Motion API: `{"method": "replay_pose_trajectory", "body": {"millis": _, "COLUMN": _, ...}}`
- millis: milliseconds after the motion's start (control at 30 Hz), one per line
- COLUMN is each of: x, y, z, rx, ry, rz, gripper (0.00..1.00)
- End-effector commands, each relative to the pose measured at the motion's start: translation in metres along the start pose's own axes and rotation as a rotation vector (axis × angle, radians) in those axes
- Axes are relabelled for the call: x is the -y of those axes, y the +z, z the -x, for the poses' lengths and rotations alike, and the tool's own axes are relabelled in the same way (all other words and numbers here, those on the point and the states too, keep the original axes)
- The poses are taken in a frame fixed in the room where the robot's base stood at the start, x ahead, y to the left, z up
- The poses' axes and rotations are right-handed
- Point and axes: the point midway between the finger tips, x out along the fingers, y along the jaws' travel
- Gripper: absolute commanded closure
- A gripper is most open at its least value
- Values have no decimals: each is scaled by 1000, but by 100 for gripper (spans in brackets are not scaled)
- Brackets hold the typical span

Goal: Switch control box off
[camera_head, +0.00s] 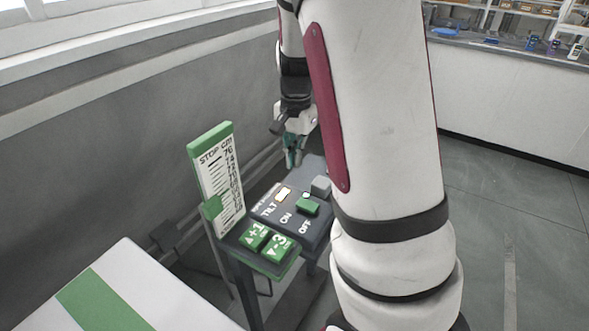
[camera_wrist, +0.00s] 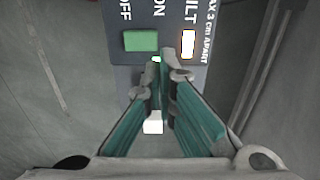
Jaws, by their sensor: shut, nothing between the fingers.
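The control box (camera_head: 312,238) is a dark panel on a stand, with labels TILT, ON and OFF. A green block (camera_head: 308,206) sits above the ON and OFF labels; it also shows in the wrist view (camera_wrist: 141,41). Beside it is a small lit green light (camera_wrist: 156,59). A pale grey block (camera_head: 321,186) stands at the panel's far edge. My gripper (camera_head: 292,163) is shut and empty, above the panel's far side. In the wrist view its fingertips (camera_wrist: 167,54) overlap the panel edge near the green light; contact cannot be told. A pale block (camera_wrist: 152,122) shows between the fingers.
The TILT lamp (camera_head: 283,194) glows. Green +1 and -3 buttons (camera_head: 266,241) are at the panel's near end. A STOP CM scale board (camera_head: 217,180) stands at its left. A white surface with a green stripe (camera_head: 105,300) is near left. Open floor lies right.

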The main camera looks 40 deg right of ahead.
Motion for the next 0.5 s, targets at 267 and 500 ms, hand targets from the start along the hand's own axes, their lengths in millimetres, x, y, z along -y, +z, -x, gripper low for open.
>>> {"method": "replay_pose_trajectory", "body": {"millis": 267, "x": 0, "y": 1, "z": -55, "rx": 3, "ry": 3, "rz": -1, "gripper": 100}}
{"method": "replay_pose_trajectory", "body": {"millis": 500, "x": -1, "y": 0, "z": -98, "rx": 3, "ry": 3, "rz": -1, "gripper": 100}}
